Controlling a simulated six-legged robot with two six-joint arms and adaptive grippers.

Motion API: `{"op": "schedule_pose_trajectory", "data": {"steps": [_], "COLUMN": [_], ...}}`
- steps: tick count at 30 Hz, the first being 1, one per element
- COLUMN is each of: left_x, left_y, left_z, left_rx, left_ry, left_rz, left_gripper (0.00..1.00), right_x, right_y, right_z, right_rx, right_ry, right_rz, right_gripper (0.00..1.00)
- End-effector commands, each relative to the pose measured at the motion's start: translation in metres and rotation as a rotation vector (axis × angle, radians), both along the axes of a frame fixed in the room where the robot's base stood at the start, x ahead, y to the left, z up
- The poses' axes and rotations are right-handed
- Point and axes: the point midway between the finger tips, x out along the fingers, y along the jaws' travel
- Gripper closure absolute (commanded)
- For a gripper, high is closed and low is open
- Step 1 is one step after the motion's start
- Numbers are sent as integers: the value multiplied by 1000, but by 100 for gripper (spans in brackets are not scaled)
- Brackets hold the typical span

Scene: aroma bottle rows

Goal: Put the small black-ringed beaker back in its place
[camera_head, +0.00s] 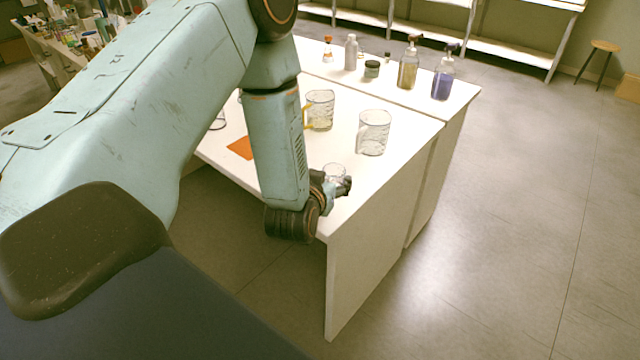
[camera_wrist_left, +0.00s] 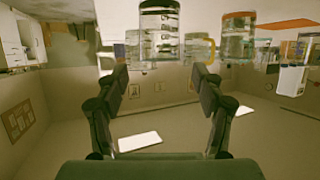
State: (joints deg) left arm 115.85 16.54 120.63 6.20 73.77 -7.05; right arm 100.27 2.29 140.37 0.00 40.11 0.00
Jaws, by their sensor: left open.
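A small clear beaker (camera_head: 334,171) stands near the table's front corner, right beside my left gripper (camera_head: 340,187). In the left wrist view, a clear beaker with dark rings (camera_wrist_left: 160,22) appears at the top, beyond and between the open fingertips (camera_wrist_left: 158,74). The fingers are apart with nothing held between them. I cannot tell from the head view whether a finger touches the small beaker. An orange mat (camera_head: 240,147) lies on the table left of my arm, and its edge also shows in the wrist view (camera_wrist_left: 287,23). My right gripper is not in view.
A large clear jug (camera_head: 374,133) and a jug with a yellow handle (camera_head: 320,110) stand behind the small beaker. Amber (camera_head: 408,72) and violet (camera_head: 442,84) pump bottles stand in the back row with smaller jars. My arm hides part of the table (camera_head: 405,172).

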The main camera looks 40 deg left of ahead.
Motion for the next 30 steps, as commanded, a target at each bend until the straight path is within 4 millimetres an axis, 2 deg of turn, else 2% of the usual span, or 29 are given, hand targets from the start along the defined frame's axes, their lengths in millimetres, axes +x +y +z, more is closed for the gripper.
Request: {"op": "schedule_pose_trajectory", "data": {"steps": [3, 9, 17, 20, 23, 25, 27, 29, 30], "left_x": [-21, -48, -61, -65, -86, -116, -158, -197, -223], "left_y": [-7, -17, -21, -23, -38, -55, -73, -86, -93], "left_z": [10, 22, 27, 20, -13, -48, -84, -109, -122], "left_rx": [-1, 1, 1, -6, -37, -73, -112, -142, -159], "left_ry": [3, 1, 0, 23, 150, 305, 486, 637, 733], "left_rz": [-1, -3, -1, -8, -48, -93, -139, -172, -190], "left_gripper": [32, 32, 32, 32, 32, 32, 32, 32, 32], "right_x": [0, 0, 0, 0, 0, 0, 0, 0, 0], "right_y": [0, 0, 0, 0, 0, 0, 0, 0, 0], "right_z": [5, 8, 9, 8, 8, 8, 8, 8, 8], "right_rx": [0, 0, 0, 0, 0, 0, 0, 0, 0], "right_ry": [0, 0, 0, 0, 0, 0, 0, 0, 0], "right_rz": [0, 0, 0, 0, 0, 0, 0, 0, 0], "right_gripper": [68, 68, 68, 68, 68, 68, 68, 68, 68]}}
